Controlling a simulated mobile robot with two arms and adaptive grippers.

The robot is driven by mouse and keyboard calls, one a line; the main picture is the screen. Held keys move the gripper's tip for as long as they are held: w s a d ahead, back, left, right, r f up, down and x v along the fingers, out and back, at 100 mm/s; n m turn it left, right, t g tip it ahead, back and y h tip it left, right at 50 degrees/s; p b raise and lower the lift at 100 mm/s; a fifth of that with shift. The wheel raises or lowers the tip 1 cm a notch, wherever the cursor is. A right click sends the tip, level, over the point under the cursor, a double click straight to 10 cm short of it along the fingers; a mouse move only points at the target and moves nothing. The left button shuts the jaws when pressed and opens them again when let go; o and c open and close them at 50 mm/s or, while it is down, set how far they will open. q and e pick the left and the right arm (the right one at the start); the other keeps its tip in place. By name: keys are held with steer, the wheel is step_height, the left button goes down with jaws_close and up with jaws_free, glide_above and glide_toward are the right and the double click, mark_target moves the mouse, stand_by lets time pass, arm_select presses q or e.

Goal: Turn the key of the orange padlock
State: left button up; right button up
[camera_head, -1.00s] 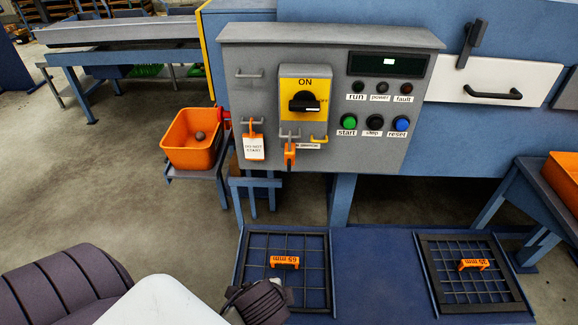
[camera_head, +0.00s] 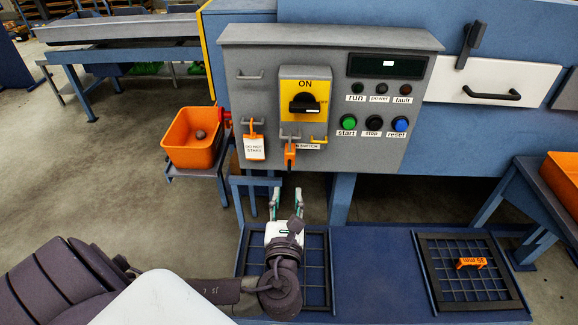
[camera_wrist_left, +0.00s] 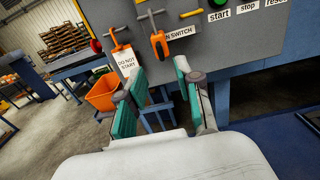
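The orange padlock (camera_head: 290,152) hangs on the grey control panel, below the yellow ON switch plate (camera_head: 305,93). A dark part, perhaps its key, shows at its lower end; it is too small to be sure. The padlock also shows at the top of the left wrist view (camera_wrist_left: 159,44). My left gripper (camera_head: 286,194) is below the padlock, pointing up toward the panel, with its two green-padded fingers apart and nothing between them. The fingers also show apart in the left wrist view (camera_wrist_left: 155,85). The right gripper is not in view.
A white "do not start" tag (camera_head: 254,148) hangs left of the padlock. An orange bin (camera_head: 184,154) stands further left. Start (camera_head: 349,122), stop (camera_head: 374,122) and reset (camera_head: 400,123) buttons are on the panel's right.

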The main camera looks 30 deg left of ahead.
mark_target(289, 169)
arm_select(q)
steer(key=p+x, duration=0.2)
steer(key=x, duration=0.7)
steer(key=shift+w+a, duration=0.1)
steer(key=shift+a, duration=0.05)
jaws_close()
